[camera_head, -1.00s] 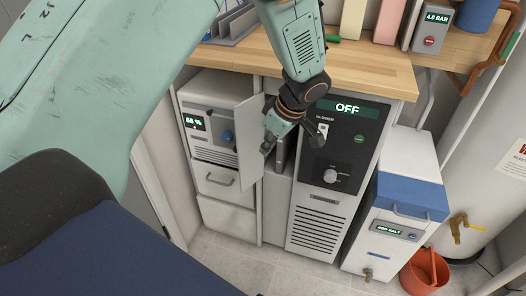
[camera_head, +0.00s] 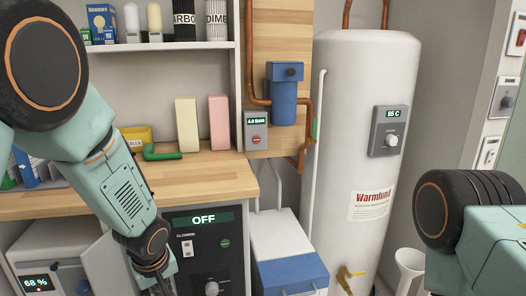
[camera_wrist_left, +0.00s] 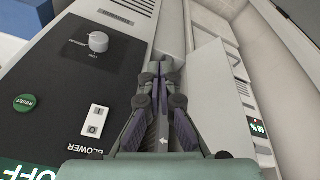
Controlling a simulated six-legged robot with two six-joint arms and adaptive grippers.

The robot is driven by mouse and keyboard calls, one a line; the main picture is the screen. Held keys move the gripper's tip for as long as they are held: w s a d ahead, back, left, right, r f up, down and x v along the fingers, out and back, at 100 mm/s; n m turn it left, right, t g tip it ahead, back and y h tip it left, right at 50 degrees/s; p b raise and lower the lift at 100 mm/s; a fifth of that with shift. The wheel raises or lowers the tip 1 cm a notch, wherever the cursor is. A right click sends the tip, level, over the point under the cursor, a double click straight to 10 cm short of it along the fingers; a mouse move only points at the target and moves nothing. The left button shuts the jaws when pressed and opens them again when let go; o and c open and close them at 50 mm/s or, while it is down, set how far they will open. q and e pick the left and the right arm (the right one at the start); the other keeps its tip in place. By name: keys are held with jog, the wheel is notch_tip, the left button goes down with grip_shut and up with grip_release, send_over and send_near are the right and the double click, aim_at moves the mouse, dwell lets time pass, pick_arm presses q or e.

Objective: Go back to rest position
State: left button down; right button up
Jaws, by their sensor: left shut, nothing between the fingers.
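My left arm comes in from the left in the head view. Its gripper is low, by the left edge of the blower's black panel (camera_head: 204,246), and its tips are cut off by the bottom of the picture. In the left wrist view the left gripper (camera_wrist_left: 160,70) is shut and empty, with the fingers together. It points along the gap between the blower panel (camera_wrist_left: 85,75) and a pale door or side panel (camera_wrist_left: 218,105). Part of my right arm shows at the right of the head view; its gripper is out of view.
A wooden counter (camera_head: 205,182) runs above the blower, holding a green pipe piece and cream and pink blocks. A blue-lidded box (camera_head: 292,272) stands right of the blower. A tall white water heater (camera_head: 345,150) stands behind. A white cabinet reading 68 % (camera_head: 75,255) is at lower left.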

pick_arm(q)
jog(key=s+d+f+m+h, duration=0.2)
jog(key=s+f+m, duration=0.5)
jog(key=s+f, duration=0.5)
jog(key=s+a+f+g, duration=0.1)
jog(key=s+f, duration=0.1)
jog(key=s, duration=0.8)
jog(key=s+a+f+g, duration=0.1)
jog(key=s+f+g, duration=0.1)
jog(key=s, duration=0.9)
jog(key=shift+s+f+y, duration=0.2)
jog(key=shift+s+y, duration=0.1)
jog(key=shift+y, duration=0.1)
